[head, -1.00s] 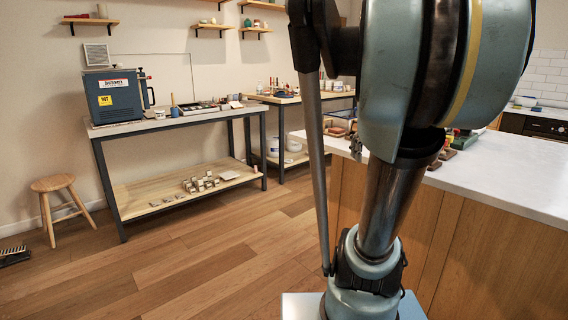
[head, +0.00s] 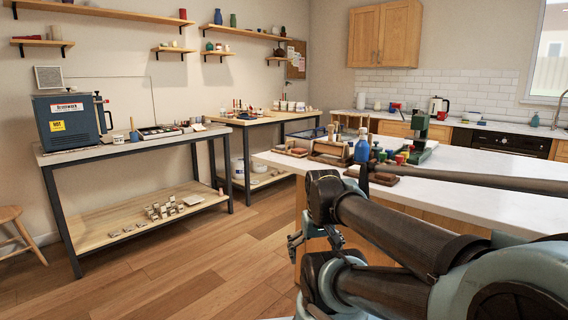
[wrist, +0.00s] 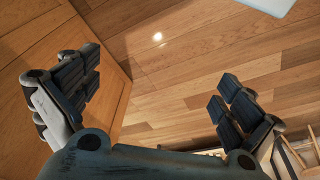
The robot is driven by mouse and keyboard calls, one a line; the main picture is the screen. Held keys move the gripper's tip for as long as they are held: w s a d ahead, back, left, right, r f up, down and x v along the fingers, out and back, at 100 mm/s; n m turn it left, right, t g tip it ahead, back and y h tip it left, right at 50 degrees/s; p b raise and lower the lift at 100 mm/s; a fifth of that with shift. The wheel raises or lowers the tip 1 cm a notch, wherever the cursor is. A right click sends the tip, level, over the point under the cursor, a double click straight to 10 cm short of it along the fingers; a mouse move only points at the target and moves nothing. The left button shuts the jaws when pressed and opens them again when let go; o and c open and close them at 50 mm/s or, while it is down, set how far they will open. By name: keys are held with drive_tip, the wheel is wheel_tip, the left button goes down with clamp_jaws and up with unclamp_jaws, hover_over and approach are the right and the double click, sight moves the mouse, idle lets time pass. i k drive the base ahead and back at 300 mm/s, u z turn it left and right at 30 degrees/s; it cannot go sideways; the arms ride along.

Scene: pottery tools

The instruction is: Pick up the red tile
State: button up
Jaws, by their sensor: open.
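I cannot pick out the red tile for certain. Small reddish-brown pieces (head: 298,152) lie at the left end of the white counter (head: 480,203) in the head view, too small to tell apart. My gripper (head: 294,246) hangs low beside the counter's left end, partly hidden by my arm. In the wrist view my gripper (wrist: 160,98) is open, its dark padded fingers wide apart with nothing between them. Below it are the wood floor and a wooden panel.
A grey-topped workbench (head: 160,142) with a blue kiln (head: 70,122) stands at the left. A second bench (head: 262,119) is behind. A blue bottle (head: 362,147) and a green press (head: 420,128) stand on the counter. The floor (head: 200,252) between is clear.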

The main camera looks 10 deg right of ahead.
sight(299, 151)
drive_tip(key=u, duration=0.05)
drive_tip(key=k, duration=1.05)
drive_tip(key=z, duration=0.5)
drive_tip(key=i, duration=0.65)
drive_tip(key=u, duration=0.05)
